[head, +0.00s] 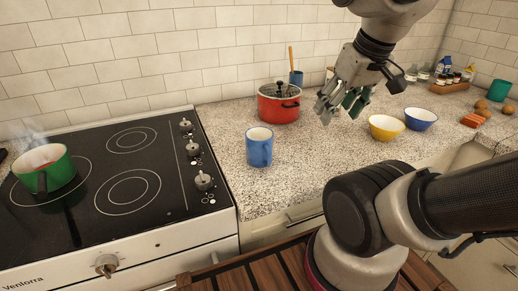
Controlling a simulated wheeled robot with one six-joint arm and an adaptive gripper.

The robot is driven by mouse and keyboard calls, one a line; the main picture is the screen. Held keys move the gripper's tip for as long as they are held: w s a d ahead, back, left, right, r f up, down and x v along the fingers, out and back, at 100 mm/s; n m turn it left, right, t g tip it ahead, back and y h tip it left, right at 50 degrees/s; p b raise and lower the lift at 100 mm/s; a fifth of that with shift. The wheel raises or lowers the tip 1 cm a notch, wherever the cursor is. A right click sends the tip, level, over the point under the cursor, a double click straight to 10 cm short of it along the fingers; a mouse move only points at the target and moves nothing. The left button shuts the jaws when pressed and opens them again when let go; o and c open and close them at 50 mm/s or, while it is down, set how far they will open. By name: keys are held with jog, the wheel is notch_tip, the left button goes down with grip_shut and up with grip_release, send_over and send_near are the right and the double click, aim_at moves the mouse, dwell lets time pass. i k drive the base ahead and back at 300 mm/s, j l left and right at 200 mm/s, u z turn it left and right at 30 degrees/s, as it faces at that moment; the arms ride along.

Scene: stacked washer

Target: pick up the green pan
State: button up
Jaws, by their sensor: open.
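The green pan (59,173) stands upright on the rear-left burner area of the black stovetop at the far left. Its inside looks white with something red in it, and its dark handle (42,183) points toward the front. Pale steam rises above it. My gripper (338,108) is open and empty at the upper right, above the counter, well to the right of the pan. Something green shows behind its fingers, and I cannot tell what it is.
The stove (150,215) has knobs along its right side. A red pot (279,106) and a blue mug (259,147) stand on the counter between stove and gripper. Yellow (386,128) and blue (421,119) bowls, jars and food sit at right. A wooden slatted surface (250,274) is in front.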

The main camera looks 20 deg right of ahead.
aim_at(52, 177)
jog(key=j+u, duration=0.15)
jog(key=u, duration=0.25)
jog(key=j+u, duration=0.2)
jog(key=u, duration=0.15)
